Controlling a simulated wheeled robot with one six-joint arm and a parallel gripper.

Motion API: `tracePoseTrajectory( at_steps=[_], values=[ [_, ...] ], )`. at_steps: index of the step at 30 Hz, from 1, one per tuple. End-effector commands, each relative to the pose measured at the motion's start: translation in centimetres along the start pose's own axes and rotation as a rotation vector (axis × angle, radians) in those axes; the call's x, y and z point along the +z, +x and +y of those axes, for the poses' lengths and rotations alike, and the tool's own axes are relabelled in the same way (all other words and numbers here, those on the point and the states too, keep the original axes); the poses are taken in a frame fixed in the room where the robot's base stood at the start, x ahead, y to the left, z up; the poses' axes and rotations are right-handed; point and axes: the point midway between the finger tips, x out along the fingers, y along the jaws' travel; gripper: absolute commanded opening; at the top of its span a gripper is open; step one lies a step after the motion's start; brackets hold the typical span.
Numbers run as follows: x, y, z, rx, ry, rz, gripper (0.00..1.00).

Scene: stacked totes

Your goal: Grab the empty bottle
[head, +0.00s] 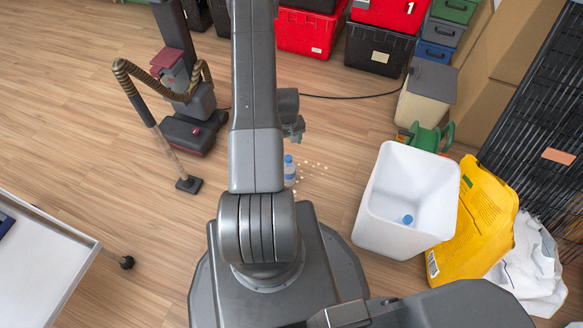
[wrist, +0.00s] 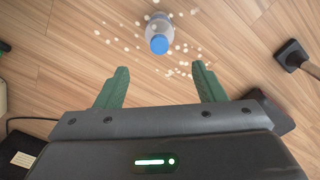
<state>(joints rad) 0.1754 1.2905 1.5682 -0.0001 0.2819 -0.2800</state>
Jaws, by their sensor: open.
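A clear bottle with a blue cap (head: 289,172) stands on the wooden floor beside my arm in the head view, partly hidden by it. In the wrist view the bottle (wrist: 159,35) is beyond the fingertips, near the top centre, its cap facing the camera. My gripper (wrist: 157,78) has two green fingers spread apart with nothing between them. The bottle lies roughly in line with the gap, apart from both fingers. In the head view my gripper (head: 294,128) is mostly hidden behind the arm.
Small pale pellets (head: 313,167) are scattered round the bottle. A white bin (head: 378,205) with a blue-capped item inside stands at right, by a yellow bag (head: 484,215). A vacuum cleaner (head: 190,130) stands at left, a white table (head: 45,265) at lower left.

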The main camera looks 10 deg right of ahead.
Motion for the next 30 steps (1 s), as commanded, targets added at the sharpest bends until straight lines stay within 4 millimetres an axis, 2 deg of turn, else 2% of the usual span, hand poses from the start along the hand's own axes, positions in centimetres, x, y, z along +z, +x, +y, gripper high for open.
tracePoseTrajectory(
  at_steps=[9,12,20,27,30],
  values=[
    [0.0,6.3,0.0,-0.001,0.000,-0.002,0.63],
    [0.1,7.5,0.0,-0.001,0.000,-0.003,0.63],
    [-0.1,8.9,0.0,0.000,0.000,-0.002,0.63],
    [-0.6,12.5,0.2,-0.001,0.000,-0.002,0.63],
    [-0.6,13.3,0.2,-0.001,0.000,-0.002,0.63]
  ],
)
